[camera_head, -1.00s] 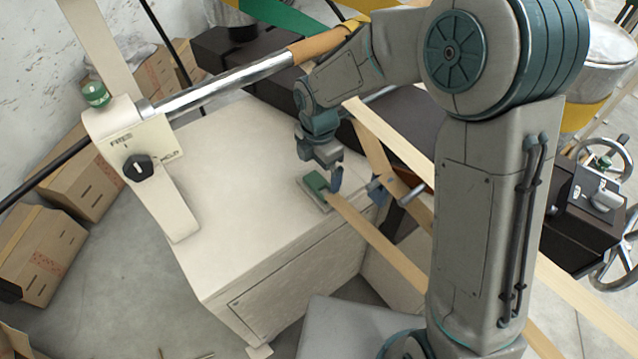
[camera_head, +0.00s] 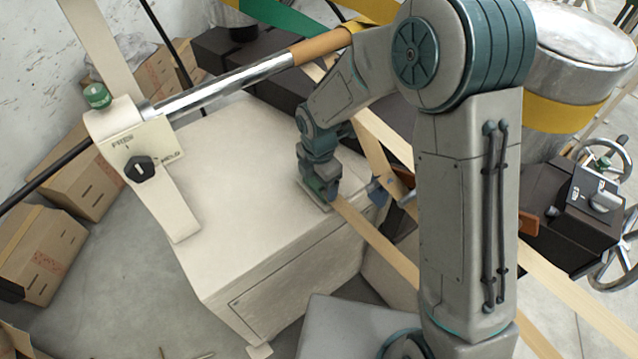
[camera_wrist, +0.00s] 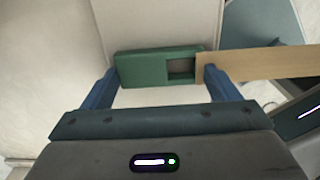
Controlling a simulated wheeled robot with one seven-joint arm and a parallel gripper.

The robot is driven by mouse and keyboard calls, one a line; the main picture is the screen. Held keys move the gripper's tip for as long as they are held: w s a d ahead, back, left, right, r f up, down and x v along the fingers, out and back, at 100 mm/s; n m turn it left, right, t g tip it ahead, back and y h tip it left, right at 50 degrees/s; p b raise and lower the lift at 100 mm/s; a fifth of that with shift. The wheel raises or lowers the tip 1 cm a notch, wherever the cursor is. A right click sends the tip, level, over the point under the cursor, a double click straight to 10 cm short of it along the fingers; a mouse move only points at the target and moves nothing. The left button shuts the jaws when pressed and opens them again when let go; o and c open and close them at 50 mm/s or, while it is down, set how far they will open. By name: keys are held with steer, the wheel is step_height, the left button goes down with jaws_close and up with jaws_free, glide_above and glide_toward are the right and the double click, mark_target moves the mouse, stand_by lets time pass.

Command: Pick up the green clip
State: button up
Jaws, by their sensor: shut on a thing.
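The green clip (camera_wrist: 143,70) lies flat near the right edge of the cream cabinet top in the wrist view. The end of a tan strip (camera_wrist: 262,64) meets its right side. My gripper (camera_wrist: 158,80) has its blue fingers at the clip's left and right ends, shut on it. In the head view my gripper (camera_head: 328,192) is down at the cabinet's edge and hides most of the clip. The tan strip also runs away from it to the lower right in the head view (camera_head: 375,243).
The cream cabinet (camera_head: 235,185) has a clear top. A post with a black knob (camera_head: 139,169) stands at its left, and a metal bar (camera_head: 220,85) crosses above its back. Cardboard boxes (camera_head: 42,250) stand on the floor at the left.

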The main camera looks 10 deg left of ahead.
mark_target(319, 186)
step_height(319, 186, up, 10)
stand_by(0.5)
steer(key=shift+f, duration=0.1)
stand_by(0.4)
